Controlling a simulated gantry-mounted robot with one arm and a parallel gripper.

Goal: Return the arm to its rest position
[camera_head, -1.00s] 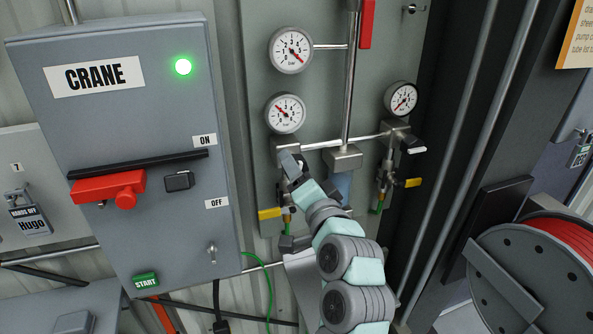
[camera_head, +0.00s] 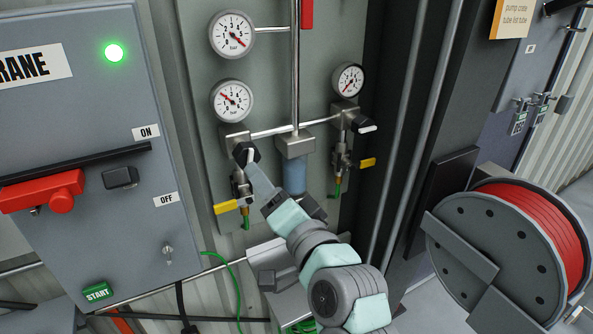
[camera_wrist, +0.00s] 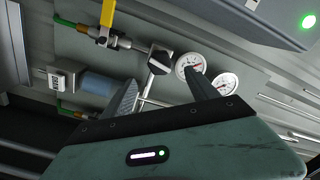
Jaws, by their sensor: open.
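My gripper (camera_head: 254,170) is in front of the left end of the gauge panel in the head view, its fingers pointing up and left. Its tips appear just below the black knob (camera_head: 245,153) of the left regulator; I cannot tell the exact gap in depth. In the wrist view my gripper (camera_wrist: 164,80) has its two fingers spread apart, with nothing held between them. The black knob (camera_wrist: 159,60) shows beyond the gap between the fingers. My arm reaches up from the bottom of the head view.
Gauges (camera_head: 232,101) and yellow-handled valves (camera_head: 227,207) surround the gripper on the panel. The grey crane box (camera_head: 90,220) stands to the left. A red hose reel (camera_head: 545,235) stands at lower right. Vertical pipes (camera_head: 418,140) run right of the panel.

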